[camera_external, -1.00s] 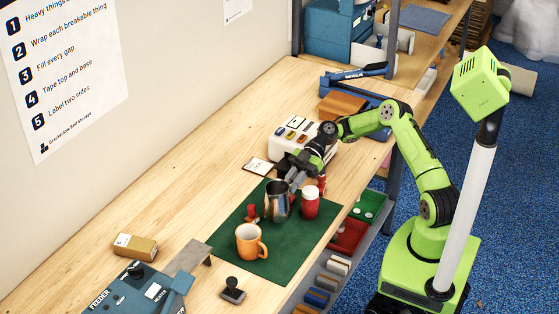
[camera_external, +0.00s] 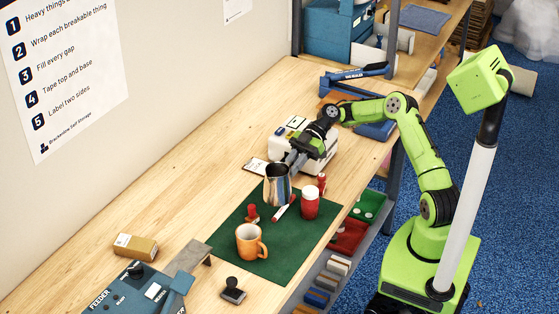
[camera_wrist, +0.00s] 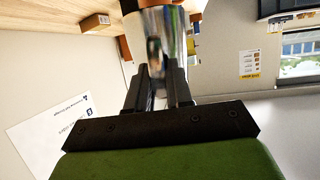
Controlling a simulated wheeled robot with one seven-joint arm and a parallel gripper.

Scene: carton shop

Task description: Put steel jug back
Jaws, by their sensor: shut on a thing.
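The steel jug (camera_external: 277,186) is a shiny metal pitcher, upright above the far part of the green mat (camera_external: 295,250). My gripper (camera_external: 291,168) is shut on the jug from its far right side. In the wrist view the jug (camera_wrist: 157,45) shows between the two dark fingers of my gripper (camera_wrist: 160,82). The jug appears raised a little off the mat. Its handle is not clearly visible.
On the mat stand an orange mug (camera_external: 248,242), a red cup with a white top (camera_external: 309,203) and a red stamp-like piece (camera_external: 252,213). A white-and-red marker-like item (camera_external: 281,212) lies near the jug. A white machine (camera_external: 316,150) stands behind. The bench's left part is mostly clear.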

